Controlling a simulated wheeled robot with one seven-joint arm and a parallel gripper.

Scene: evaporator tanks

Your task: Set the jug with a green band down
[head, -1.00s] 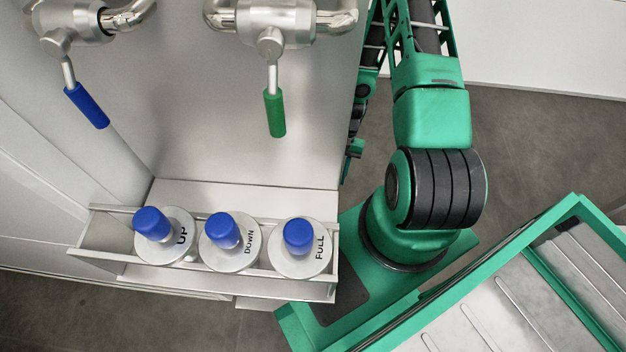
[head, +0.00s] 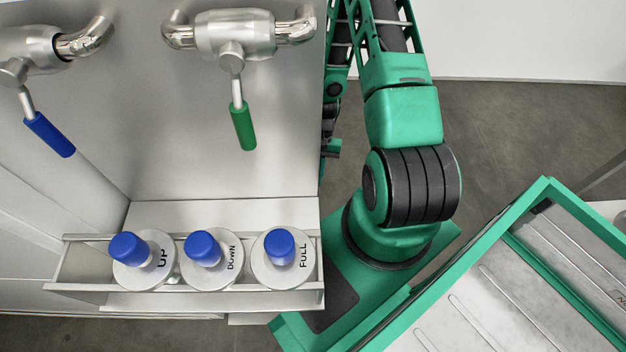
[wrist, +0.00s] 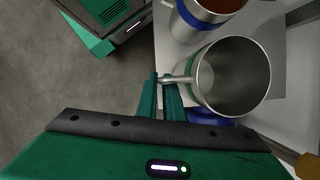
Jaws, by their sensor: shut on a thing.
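My gripper (wrist: 163,82) is shut on the handle (wrist: 180,79) of a metal jug in the wrist view. The jug (wrist: 197,78) is seen from above, with its round mouth open and its inside grey and seemingly empty. The head view shows neither the gripper nor the jug.
A second jug with a blue band (wrist: 194,18) and reddish-brown contents stands close beside the held one. In the head view, a rail (head: 200,306) holds round UP, DOWN and FULL tags with blue knobs. Above hang a blue valve handle (head: 50,134) and a green one (head: 243,126).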

